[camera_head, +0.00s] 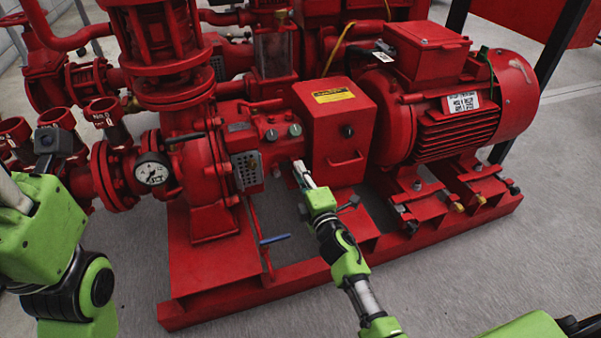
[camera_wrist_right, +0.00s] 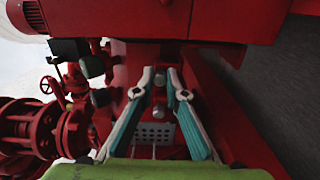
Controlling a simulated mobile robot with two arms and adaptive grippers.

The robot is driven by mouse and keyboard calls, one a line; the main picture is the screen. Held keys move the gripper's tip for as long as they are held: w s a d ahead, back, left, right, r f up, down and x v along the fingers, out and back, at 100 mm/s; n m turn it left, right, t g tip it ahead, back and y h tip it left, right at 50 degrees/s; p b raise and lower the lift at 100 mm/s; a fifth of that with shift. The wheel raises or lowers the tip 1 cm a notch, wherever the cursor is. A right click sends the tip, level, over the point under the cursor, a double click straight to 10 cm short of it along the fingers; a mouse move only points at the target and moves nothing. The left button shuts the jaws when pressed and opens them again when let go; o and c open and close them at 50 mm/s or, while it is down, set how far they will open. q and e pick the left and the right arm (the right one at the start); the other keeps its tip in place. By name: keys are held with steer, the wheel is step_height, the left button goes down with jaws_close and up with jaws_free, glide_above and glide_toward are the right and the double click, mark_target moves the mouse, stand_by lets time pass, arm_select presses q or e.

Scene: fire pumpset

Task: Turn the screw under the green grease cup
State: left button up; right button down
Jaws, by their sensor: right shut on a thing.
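My right gripper (camera_head: 298,170) reaches the red pump's bearing housing (camera_head: 262,120), just below its small round grey fittings (camera_head: 283,133). In the right wrist view its two teal fingers (camera_wrist_right: 161,76) close in around a small silver screw head (camera_wrist_right: 160,79). The gripper is shut on this screw, though the contact itself is small and dark. Another round silver fitting (camera_wrist_right: 159,111) shows between the fingers, closer to the palm. I cannot make out a green colour on any cup. My left arm (camera_head: 45,240) is at the left edge; its gripper does not show.
A red coupling guard (camera_head: 335,130) with a handle stands right of the gripper, and the red motor (camera_head: 450,110) beyond it. A pressure gauge (camera_head: 152,172) is on the left flange. A blue-handled lever (camera_head: 274,239) sticks out low. The grey floor in front is clear.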

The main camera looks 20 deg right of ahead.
steer(key=c, duration=2)
jaws_free()
steer(key=shift+c, duration=0.2)
steer(key=s, duration=1.2)
steer(key=shift+d, duration=0.15)
